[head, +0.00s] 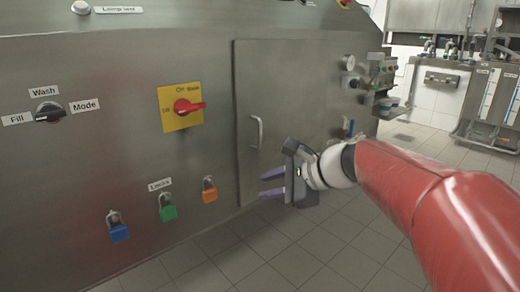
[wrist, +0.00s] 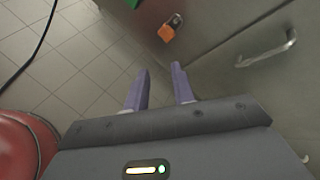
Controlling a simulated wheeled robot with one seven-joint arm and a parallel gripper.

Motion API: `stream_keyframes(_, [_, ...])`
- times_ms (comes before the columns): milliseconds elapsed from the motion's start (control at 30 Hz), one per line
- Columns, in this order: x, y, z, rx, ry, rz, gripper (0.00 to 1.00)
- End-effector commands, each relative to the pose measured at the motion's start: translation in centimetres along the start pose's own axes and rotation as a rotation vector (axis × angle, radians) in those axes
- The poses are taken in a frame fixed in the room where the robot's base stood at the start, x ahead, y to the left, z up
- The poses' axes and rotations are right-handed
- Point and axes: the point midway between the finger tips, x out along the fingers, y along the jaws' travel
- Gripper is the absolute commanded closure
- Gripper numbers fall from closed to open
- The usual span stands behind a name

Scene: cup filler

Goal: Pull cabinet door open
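The cabinet door (head: 285,100) is a grey metal panel in the machine's front, and it looks shut. Its curved metal handle (head: 257,132) is on the door's left side. In the wrist view the handle (wrist: 268,50) lies at the upper right, to the right of my fingers. My gripper (head: 268,183) is below the handle in the head view, with its two purple fingers pointing left. In the wrist view my gripper (wrist: 162,75) has its fingers apart with nothing between them. It is not touching the handle.
A red rotary switch (head: 187,107) on a yellow plate sits left of the door. Orange (head: 209,190), green (head: 167,208) and blue (head: 118,228) padlocks hang on the machine front. Gauges and fittings (head: 380,80) stick out at the right. The tiled floor (head: 290,255) is clear.

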Motion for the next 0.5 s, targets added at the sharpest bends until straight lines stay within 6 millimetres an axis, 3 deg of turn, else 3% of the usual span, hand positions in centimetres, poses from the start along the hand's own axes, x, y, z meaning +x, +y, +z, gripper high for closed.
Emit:
stream_keyframes(33, [1.6, -2.2, -1.8, 0.161, -0.073, -0.062, 0.75])
stream_keyframes(200, [2.8, -9.7, -4.8, 0.587, -0.321, -0.224, 0.75])
stream_keyframes(300, [2.6, -12.3, -6.1, 0.729, -0.423, -0.273, 0.75])
stream_keyframes(500, [2.9, -14.3, -6.6, 0.815, -0.491, -0.301, 0.75])
